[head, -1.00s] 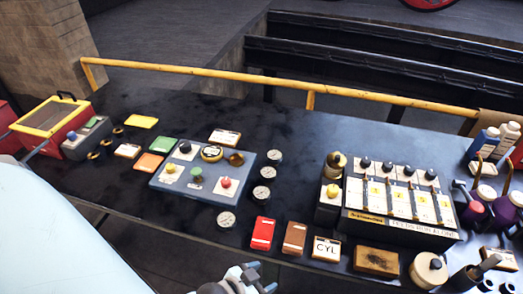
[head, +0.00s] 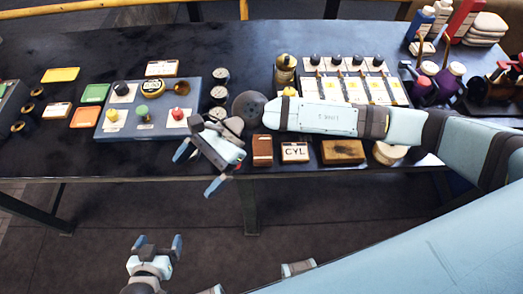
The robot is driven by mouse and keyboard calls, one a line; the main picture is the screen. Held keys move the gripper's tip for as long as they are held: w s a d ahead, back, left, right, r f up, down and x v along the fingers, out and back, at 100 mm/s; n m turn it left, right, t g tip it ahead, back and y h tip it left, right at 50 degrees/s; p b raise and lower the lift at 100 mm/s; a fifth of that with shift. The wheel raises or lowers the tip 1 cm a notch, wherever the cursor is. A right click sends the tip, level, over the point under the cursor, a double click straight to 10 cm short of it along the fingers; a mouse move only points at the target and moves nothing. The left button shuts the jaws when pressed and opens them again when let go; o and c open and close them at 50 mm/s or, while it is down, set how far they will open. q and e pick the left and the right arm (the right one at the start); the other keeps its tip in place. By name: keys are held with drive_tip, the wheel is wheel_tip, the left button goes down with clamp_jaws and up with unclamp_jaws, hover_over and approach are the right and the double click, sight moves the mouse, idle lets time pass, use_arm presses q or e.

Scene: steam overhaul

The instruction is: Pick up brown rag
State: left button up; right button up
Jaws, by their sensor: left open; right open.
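The brown rag (head: 262,152) looks like a small folded brown rectangle near the front edge of the dark table, left of the CYL block. My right gripper (head: 198,170) is open and empty, left of the rag at the table's front edge, apart from it. My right arm reaches across from the right, just behind the rag. My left gripper (head: 158,245) is open and empty, low in front of the table, over the floor.
The CYL block (head: 295,152) and a brown wooden block (head: 343,153) sit right of the rag. A blue-grey control panel (head: 150,127) with knobs lies to the left, with round gauges (head: 220,76) beside it. Bottles (head: 422,22) stand at the back right. The front left table strip is clear.

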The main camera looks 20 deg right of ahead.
drive_tip(key=w+d+f+n+t+h, duration=0.2)
drive_tip(key=w+d+f+n+h, duration=0.3)
drive_tip(key=d, duration=0.3)
drive_tip(key=n+t+h, duration=0.3)
drive_tip(key=n+h, duration=0.1)
drive_tip(key=h, duration=0.3)
hover_over(262, 145)
drive_tip(key=f, duration=0.7)
drive_tip(key=shift+w+d+f, duration=0.15)
drive_tip(key=shift+d+f, duration=0.05)
drive_tip(key=shift+d, duration=0.2)
drive_tip(key=f, duration=0.1)
drive_tip(key=f+p, duration=0.1)
drive_tip(key=f, duration=0.1)
drive_tip(key=f+p, duration=0.1)
drive_tip(key=shift+a+f, duration=0.35)
drive_tip(key=shift+f, duration=0.3)
drive_tip(key=c, duration=1.1)
